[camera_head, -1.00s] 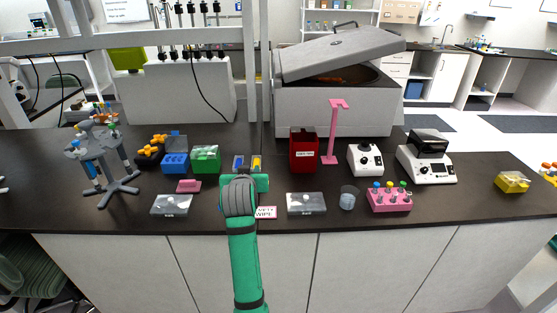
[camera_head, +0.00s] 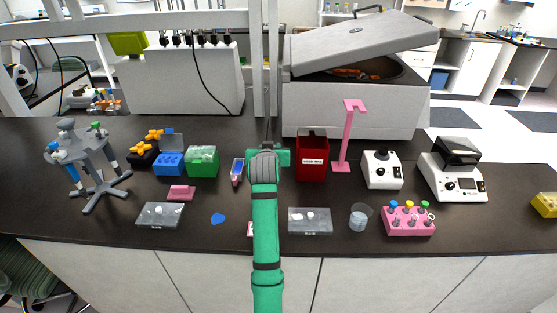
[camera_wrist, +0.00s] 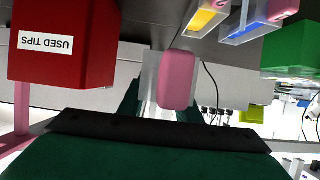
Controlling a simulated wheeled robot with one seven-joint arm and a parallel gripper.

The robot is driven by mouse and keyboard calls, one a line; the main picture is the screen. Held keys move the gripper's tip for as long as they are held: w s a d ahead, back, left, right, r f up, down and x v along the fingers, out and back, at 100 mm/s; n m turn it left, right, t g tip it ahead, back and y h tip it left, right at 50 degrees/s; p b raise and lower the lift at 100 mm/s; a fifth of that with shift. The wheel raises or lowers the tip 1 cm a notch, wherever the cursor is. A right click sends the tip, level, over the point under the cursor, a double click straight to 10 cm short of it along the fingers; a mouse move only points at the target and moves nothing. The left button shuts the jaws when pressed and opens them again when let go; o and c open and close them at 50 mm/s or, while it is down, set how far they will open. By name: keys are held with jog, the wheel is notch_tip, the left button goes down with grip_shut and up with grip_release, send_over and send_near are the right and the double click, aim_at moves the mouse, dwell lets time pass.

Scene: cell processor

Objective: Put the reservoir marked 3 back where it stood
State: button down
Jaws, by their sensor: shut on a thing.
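My gripper (camera_wrist: 172,100) is shut on a reservoir (camera_wrist: 176,80), a clear trough shown end-on with a pink face. Its number cannot be read. In the head view my gripper (camera_head: 268,158) is just left of the red used-tips box (camera_head: 312,170), and the held reservoir is hidden behind it. Two other reservoirs lie side by side in the wrist view: one with yellow (camera_wrist: 205,18) and one with blue (camera_wrist: 246,32). In the head view the blue one (camera_head: 236,171) shows left of my gripper.
A green box (camera_head: 202,162) stands left of the reservoirs. A pink stand (camera_head: 343,140) is right of the red box. On the front of the bench lie a flat blue piece (camera_head: 218,218) and clear cases (camera_head: 310,228). A large open-lidded machine (camera_head: 350,105) stands behind.

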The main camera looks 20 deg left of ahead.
jog(key=w+f, duration=0.3)
jog(key=w, duration=0.1)
jog(key=w+f, duration=0.3)
jog(key=f, duration=0.1)
jog(key=shift+w+d, duration=0.2)
jog(key=shift+w, duration=0.15)
jog(key=shift+w+f, duration=0.15)
jog(key=shift+f, duration=1.5)
jog(key=shift+f, duration=0.2)
jog(key=c, duration=1.3)
grip_release()
jog(key=shift+r, duration=0.15)
jog(key=shift+r, duration=0.1)
jog(key=v, duration=1.2)
jog(key=shift+a, duration=0.15)
